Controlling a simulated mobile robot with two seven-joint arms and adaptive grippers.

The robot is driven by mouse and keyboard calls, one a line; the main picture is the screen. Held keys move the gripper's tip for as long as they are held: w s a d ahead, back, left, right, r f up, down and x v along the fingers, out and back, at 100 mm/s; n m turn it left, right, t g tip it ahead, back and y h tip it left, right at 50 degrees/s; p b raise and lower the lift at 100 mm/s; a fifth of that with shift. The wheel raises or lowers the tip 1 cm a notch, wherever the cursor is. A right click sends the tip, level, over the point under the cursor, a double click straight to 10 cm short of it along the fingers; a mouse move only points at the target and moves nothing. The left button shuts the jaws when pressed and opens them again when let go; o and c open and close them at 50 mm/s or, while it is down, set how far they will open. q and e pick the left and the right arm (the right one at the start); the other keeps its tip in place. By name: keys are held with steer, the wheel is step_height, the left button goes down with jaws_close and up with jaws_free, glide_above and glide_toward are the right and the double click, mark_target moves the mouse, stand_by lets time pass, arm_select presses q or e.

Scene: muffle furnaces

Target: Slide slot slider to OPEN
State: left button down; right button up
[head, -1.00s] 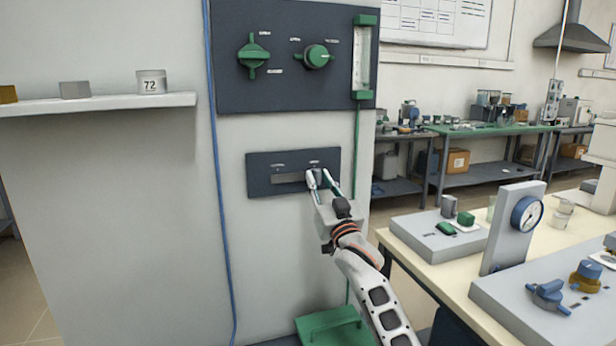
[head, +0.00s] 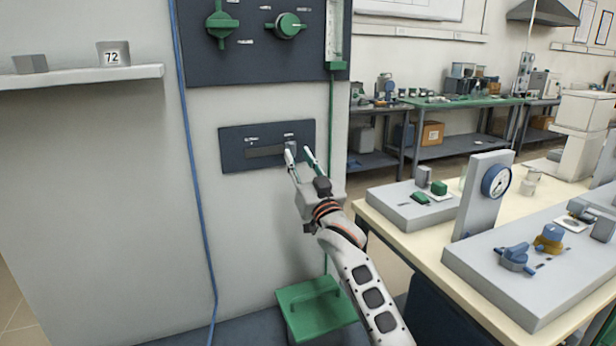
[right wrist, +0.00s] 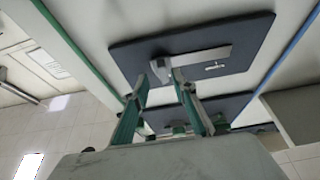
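The slot slider (head: 291,145) is a small grey knob at the right end of a pale horizontal slot (head: 263,152) in a dark plate (head: 232,158) on the grey furnace front. Small labels sit above both slot ends, too blurred to read surely. My right gripper (head: 299,153) is open, its two fingertips apart just in front of and below the knob. In the right wrist view, the slider (right wrist: 165,68) shows just past the fingertips (right wrist: 166,74), at the slot's left end there; contact cannot be told. My left gripper is not in view.
Above is a dark panel (head: 262,58) with green knobs. A blue cable (head: 190,150) hangs left of the plate. A green box (head: 315,310) stands below my right arm. A bench (head: 400,230) with instruments stands at right.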

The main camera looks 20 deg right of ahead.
steer(key=v, duration=0.9)
steer(key=shift+s+f, duration=0.15)
steer(key=shift+s, duration=0.25)
steer(key=shift+a, duration=0.1)
